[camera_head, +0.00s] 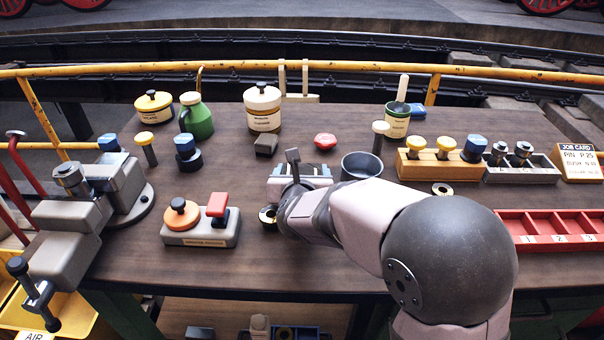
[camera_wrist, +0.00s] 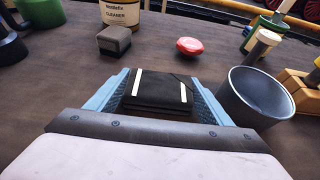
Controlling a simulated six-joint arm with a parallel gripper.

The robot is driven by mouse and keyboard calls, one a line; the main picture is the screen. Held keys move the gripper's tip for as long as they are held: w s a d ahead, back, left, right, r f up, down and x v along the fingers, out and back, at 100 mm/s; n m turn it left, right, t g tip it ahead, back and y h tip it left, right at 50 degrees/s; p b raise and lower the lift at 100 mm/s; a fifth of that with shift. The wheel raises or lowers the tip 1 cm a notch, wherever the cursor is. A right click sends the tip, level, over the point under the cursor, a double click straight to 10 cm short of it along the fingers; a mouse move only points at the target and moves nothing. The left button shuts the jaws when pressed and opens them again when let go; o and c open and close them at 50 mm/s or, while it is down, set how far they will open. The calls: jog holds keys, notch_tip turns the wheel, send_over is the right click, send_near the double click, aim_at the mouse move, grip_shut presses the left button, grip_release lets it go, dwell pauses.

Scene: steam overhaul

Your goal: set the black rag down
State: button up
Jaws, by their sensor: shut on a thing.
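The black rag (camera_wrist: 160,94) is a folded dark pad with two white stripes. It sits between the blue-grey fingers of my gripper (camera_wrist: 159,84) in the wrist view, and the gripper is shut on it. In the head view my gripper (camera_head: 300,172) is low over the middle of the bench, with the rag largely hidden by the gripper. I cannot tell whether the rag touches the bench top.
A dark metal cup (camera_head: 361,166) stands close to the right of my gripper. A grey block (camera_head: 265,144) and a red disc-like piece (camera_head: 325,141) lie behind it. An orange-and-red button box (camera_head: 203,223) is to the left. Bare bench (camera_head: 250,175) shows left of the gripper.

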jog(key=shift+f, duration=0.2)
jog(key=o, duration=1)
jog(key=shift+o, duration=0.2)
jog(key=shift+r, duration=0.2)
jog(key=shift+s+r, duration=0.1)
jog(key=shift+s, duration=0.1)
jog(key=p+v, duration=0.1)
jog(key=v, duration=1)
jog(key=shift+s, duration=0.35)
jog(key=shift+r, duration=0.1)
